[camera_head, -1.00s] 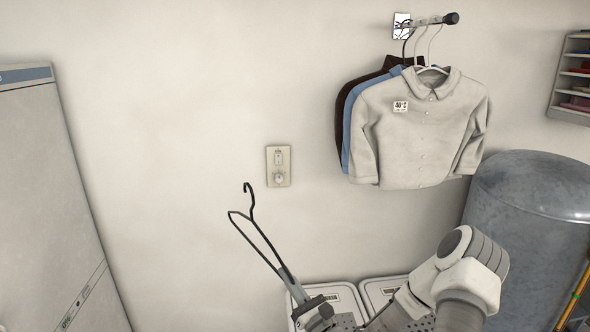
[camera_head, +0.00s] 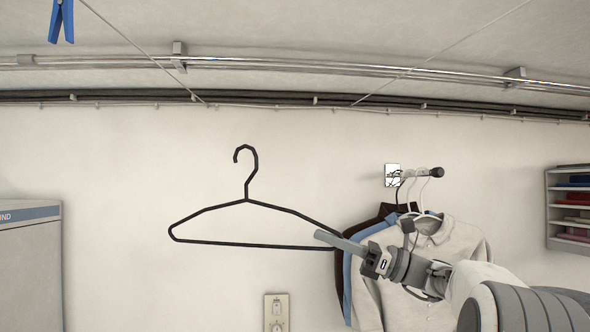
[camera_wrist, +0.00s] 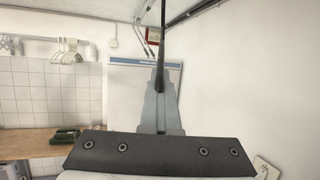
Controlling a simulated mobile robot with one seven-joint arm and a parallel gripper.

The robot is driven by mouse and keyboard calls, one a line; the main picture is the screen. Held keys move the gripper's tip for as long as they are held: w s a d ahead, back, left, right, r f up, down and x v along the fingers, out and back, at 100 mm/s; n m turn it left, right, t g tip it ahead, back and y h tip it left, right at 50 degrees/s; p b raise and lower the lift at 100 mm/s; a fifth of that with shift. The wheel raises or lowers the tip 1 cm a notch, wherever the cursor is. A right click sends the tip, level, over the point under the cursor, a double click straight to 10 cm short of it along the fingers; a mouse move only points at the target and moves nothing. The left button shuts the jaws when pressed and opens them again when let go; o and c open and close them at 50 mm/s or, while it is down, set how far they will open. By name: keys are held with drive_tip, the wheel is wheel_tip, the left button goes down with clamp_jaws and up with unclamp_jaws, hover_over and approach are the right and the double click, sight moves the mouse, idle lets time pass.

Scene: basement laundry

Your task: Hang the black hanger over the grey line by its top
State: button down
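The black hanger (camera_head: 247,202) is upright in the head view, hook at the top, long bar roughly level. My gripper (camera_head: 328,239) is shut on its lower right corner. In the wrist view the hanger (camera_wrist: 163,45) shows edge-on as a dark upright strip between my fingers (camera_wrist: 160,98). Two thin grey lines show near the ceiling in the head view, a left one (camera_head: 140,49) and a right one (camera_head: 445,50). I cannot tell which is the task's line. The hook is apart from both, lower in the picture than their visible ends.
Metal pipes (camera_head: 300,66) run along the top of the wall. A blue clothespin (camera_head: 62,20) hangs at upper left. Shirts (camera_head: 430,240) hang from a wall peg (camera_head: 437,172) behind my arm. A shelf (camera_head: 568,205) is at right.

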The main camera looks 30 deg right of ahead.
drive_tip(key=s+a+r+n+g+y, duration=0.1)
drive_tip(key=s+a+r, duration=0.3)
drive_tip(key=r, duration=0.5)
drive_tip(key=s+a+r+n+g+y, duration=0.1)
drive_tip(key=s+a+r+n+g, duration=0.1)
drive_tip(key=s+a+r, duration=0.3)
drive_tip(key=a+r+g, duration=0.1)
drive_tip(key=a+r, duration=0.2)
drive_tip(key=r, duration=0.2)
drive_tip(key=shift+g+y+p, duration=0.3)
drive_tip(key=shift+y+p, duration=0.1)
drive_tip(key=shift+r+p, duration=0.25)
drive_tip(key=shift+p, duration=0.2)
drive_tip(key=w+a+f+b, duration=0.1)
drive_tip(key=w+a+f, duration=0.2)
drive_tip(key=a, duration=0.5)
drive_tip(key=shift+a+f+g, duration=0.25)
drive_tip(key=shift+f+g, duration=0.15)
drive_tip(key=shift+f, duration=0.2)
drive_tip(key=shift+w, duration=0.1)
